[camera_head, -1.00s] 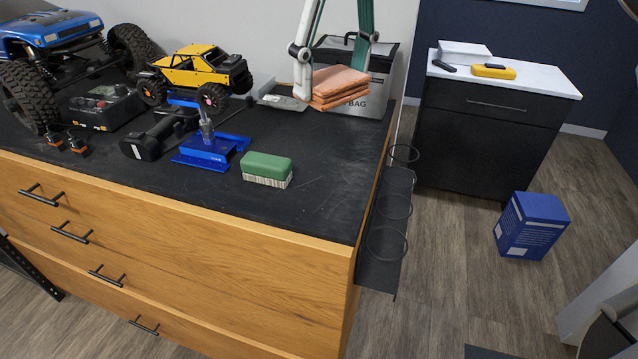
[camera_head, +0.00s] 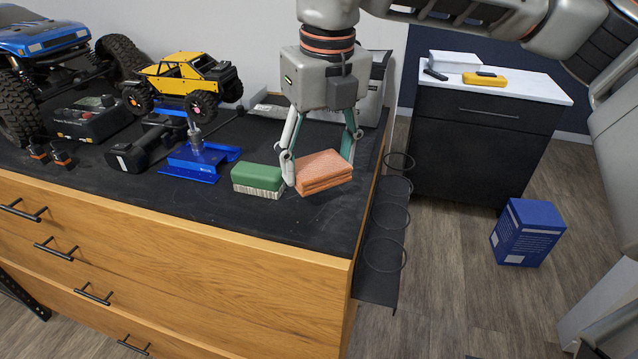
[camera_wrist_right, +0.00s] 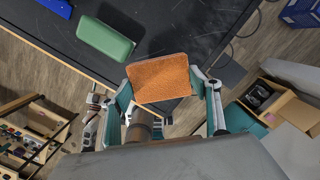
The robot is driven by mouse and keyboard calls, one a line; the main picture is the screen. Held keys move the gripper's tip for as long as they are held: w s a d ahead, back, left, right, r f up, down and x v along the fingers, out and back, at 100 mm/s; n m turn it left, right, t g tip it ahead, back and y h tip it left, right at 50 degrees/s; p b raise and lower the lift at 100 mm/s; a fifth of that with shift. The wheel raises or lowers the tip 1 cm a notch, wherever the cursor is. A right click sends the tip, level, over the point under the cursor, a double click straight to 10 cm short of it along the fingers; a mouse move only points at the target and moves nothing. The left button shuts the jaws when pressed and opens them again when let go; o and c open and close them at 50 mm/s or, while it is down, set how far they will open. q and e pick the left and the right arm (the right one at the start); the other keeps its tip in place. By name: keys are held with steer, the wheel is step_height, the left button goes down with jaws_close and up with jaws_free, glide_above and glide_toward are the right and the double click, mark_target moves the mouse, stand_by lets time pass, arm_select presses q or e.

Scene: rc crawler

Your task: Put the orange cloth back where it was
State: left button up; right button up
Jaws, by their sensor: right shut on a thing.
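The orange cloth (camera_head: 324,171) is a folded stack, held between the fingers of my right gripper (camera_head: 320,165). In the head view it is just right of the green-topped brush (camera_head: 258,180), over the dark top of the wooden cabinet. I cannot tell whether its underside touches the surface. In the right wrist view the cloth (camera_wrist_right: 160,78) fills the space between the two fingers, with the green block (camera_wrist_right: 104,39) to its upper left. My left gripper does not show.
A blue stand (camera_head: 199,163), a yellow crawler (camera_head: 188,78) and a black drill-like tool (camera_head: 143,150) stand to the left. Wire rings (camera_head: 390,215) hang off the cabinet's right side. The dark top in front of the cloth is clear.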

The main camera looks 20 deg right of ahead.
mark_target(319, 184)
step_height(319, 184, down, 5)
steer(key=shift+r, duration=0.1)
stand_by(0.3)
steer(key=o, duration=1)
steer(key=r, duration=0.4)
steer(key=s+r, duration=0.1)
steer(key=r, duration=0.7)
steer(key=shift+s+d, duration=0.1)
steer(key=shift+s, duration=0.15)
